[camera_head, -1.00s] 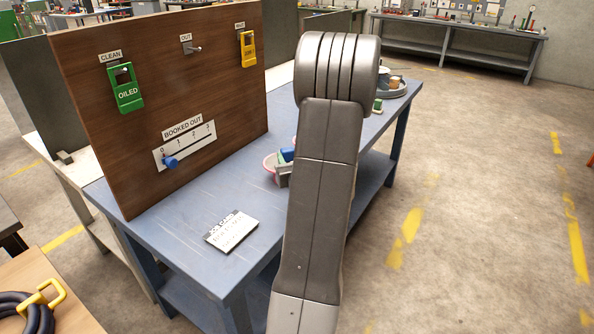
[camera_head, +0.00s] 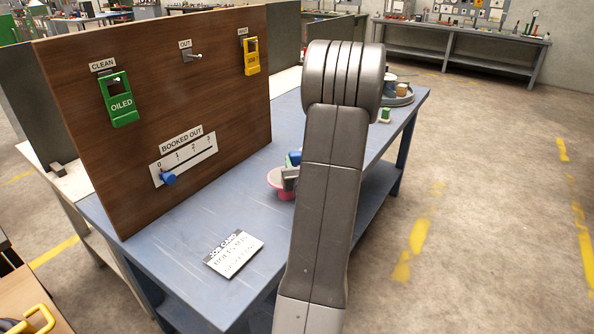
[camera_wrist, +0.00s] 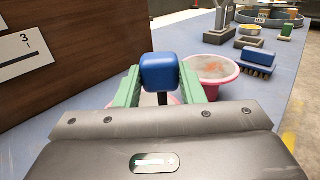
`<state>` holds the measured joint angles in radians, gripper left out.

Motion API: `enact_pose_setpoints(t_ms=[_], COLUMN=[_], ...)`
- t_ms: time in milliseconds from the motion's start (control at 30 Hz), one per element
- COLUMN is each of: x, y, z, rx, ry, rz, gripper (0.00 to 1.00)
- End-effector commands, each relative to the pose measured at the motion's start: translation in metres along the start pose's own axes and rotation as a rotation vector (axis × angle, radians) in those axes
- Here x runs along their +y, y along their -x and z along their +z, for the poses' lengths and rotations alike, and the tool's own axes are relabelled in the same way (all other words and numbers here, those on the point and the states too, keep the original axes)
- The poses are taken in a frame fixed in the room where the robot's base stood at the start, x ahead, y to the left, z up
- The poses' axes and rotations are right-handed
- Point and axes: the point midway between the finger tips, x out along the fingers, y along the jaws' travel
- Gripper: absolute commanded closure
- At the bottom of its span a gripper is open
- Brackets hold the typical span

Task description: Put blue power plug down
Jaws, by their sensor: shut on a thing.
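The blue power plug (camera_wrist: 160,72) is a rounded blue block with a dark stem below it. My gripper (camera_wrist: 161,90) is shut on it, with green fingers on both sides. In the head view, a bit of blue (camera_head: 295,158) shows beside my arm, which hides most of the gripper. The plug is above the blue table (camera_head: 205,205). I cannot tell whether its lower end touches anything.
A pink round container (camera_wrist: 214,72) stands just right of the plug; pink also shows below the gripper. A blue brush (camera_wrist: 252,66) and a tray (camera_head: 400,97) are farther back. A brown board (camera_head: 160,110) rises at left. A job card (camera_head: 234,253) lies in front.

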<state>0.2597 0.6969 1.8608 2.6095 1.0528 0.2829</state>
Motion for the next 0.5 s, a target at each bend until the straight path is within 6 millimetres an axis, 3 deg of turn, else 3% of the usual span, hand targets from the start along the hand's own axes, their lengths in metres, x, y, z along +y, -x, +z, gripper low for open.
enact_pose_setpoints(t_ms=[200, 500], x=[0.0, 0.0], y=[0.0, 0.0], z=[-0.024, -0.025], rx=[0.002, 0.0], ry=[-0.001, 0.0], rz=[-0.001, -0.001], gripper=[1.0, 1.0])
